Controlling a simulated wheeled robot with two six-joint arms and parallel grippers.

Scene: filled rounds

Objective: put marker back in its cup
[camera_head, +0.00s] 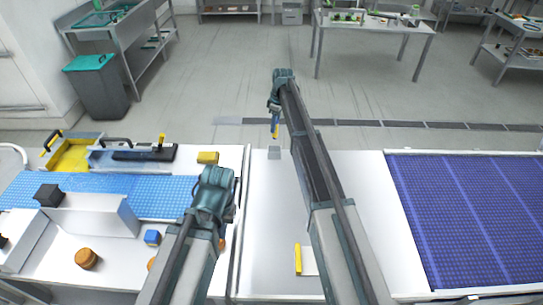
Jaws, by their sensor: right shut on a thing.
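My right gripper (274,106) is at the far side of the white table and is shut on a blue and yellow marker (275,128). The marker hangs roughly upright below the fingers. A small grey block-like thing (274,153) shows just below the marker at the table's far edge; it may be the cup, but its opening is too small to make out. I cannot tell whether the marker's lower end touches it.
A yellow stick (298,259) lies by a pale flat piece on the near table. A yellow block (207,157), a blue block (152,237) and an orange round piece (87,259) are on the left table. A blue gridded panel (470,220) fills the right.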

